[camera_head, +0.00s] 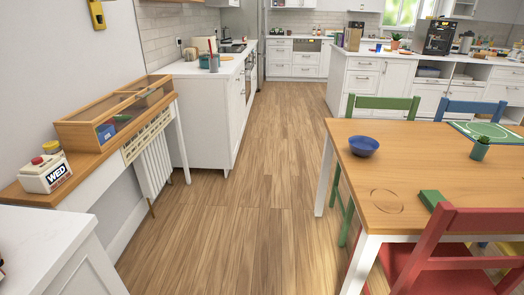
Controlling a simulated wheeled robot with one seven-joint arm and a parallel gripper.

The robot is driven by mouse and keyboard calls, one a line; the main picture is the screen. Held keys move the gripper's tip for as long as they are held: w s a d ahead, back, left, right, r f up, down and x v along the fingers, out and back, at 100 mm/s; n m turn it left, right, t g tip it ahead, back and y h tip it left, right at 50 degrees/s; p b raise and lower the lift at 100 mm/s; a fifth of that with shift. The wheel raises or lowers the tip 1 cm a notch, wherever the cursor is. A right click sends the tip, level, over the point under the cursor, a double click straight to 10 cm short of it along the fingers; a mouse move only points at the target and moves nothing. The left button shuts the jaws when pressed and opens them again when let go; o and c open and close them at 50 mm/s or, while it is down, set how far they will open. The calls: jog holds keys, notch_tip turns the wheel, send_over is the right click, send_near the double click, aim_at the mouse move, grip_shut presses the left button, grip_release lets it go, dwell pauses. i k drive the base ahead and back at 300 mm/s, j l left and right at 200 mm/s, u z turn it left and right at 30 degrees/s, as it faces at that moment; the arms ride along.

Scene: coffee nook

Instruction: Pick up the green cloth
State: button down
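A small green thing (432,199) lies near the front edge of the wooden table, by the red chair; it looks like a folded cloth or a block, I cannot tell which. Another small green thing (122,117) lies inside the glass-topped wooden case on the left shelf, beside a blue thing; its kind is too small to tell. A flat green mat with white lines (490,132) lies at the table's far right. My gripper is not in view.
The wooden table (400,160) carries a blue bowl (364,146) and a plant pot (479,150). A red chair (445,250) and a green chair (383,103) stand at it. The glass-topped case (103,132) is on the left shelf. The wooden floor (250,200) between is clear.

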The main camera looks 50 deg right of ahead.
aim_at(430, 198)
jog(key=z, duration=1.85)
